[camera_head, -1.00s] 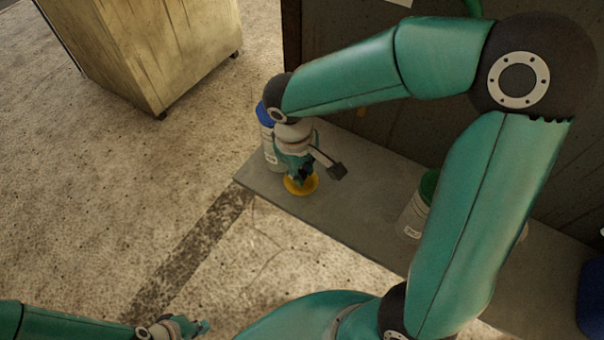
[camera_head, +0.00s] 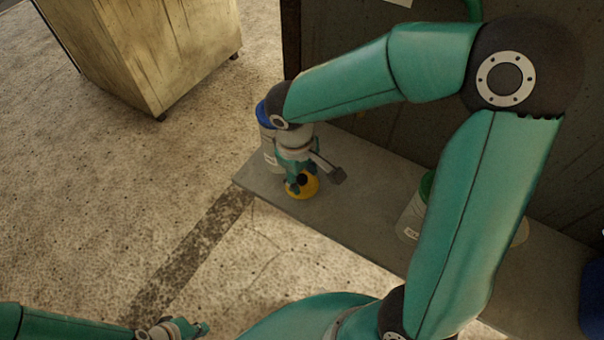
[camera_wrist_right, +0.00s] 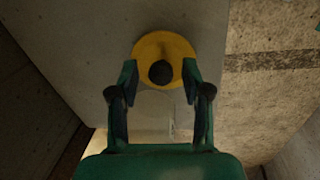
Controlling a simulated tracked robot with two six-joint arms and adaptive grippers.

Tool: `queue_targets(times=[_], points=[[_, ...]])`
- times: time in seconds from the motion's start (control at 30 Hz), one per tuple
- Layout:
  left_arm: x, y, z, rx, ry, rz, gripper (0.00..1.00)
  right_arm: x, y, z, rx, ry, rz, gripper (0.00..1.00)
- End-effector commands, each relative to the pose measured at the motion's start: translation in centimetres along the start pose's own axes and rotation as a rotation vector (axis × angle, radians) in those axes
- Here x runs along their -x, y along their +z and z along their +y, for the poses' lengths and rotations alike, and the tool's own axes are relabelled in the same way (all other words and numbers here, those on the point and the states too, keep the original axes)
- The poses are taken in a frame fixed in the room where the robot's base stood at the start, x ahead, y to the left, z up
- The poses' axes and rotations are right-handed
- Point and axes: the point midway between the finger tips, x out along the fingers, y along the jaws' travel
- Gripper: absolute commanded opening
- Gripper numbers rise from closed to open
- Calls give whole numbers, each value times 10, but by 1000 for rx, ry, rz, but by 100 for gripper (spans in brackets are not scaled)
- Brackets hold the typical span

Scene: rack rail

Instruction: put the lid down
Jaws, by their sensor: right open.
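The lid is a yellow disc (camera_head: 304,190) with a dark round knob on top. It lies flat on the grey shelf near its left end in the head view. In the right wrist view the yellow lid (camera_wrist_right: 178,47) and its black knob (camera_wrist_right: 161,73) show just past the fingertips. My right gripper (camera_wrist_right: 162,82) is open, its two green fingers apart on either side of the knob's near edge and not touching it. In the head view my right gripper (camera_head: 297,182) is just above the lid and hides part of it. My left gripper (camera_head: 190,328) is at the bottom left, far from the lid.
The grey shelf (camera_head: 350,215) runs along a dark wall. A white container with a blue lid (camera_head: 267,117) stands close behind my right gripper. A white container with a green lid (camera_head: 412,218) stands further right, partly behind my arm. A wooden cabinet (camera_head: 160,50) is at the upper left.

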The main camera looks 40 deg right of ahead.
Motion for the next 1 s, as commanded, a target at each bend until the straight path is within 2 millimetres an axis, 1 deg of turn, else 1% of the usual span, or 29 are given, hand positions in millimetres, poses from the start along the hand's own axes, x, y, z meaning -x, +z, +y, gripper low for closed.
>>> queue_targets(times=[0.17,0.27,0.5,0.63,0.8,1.0], points=[[6,0,2,0,0,0,0,18,-1,0,-1,1,4,48],[10,0,4,0,0,0,0,35,-1,0,0,1,5,48],[20,0,7,0,0,0,0,85,-1,0,1,1,5,48],[23,0,8,0,0,0,0,105,-1,0,1,0,4,48],[25,0,9,0,0,0,0,120,-1,0,1,1,2,48],[25,0,9,0,0,0,0,122,0,0,1,0,0,48]])
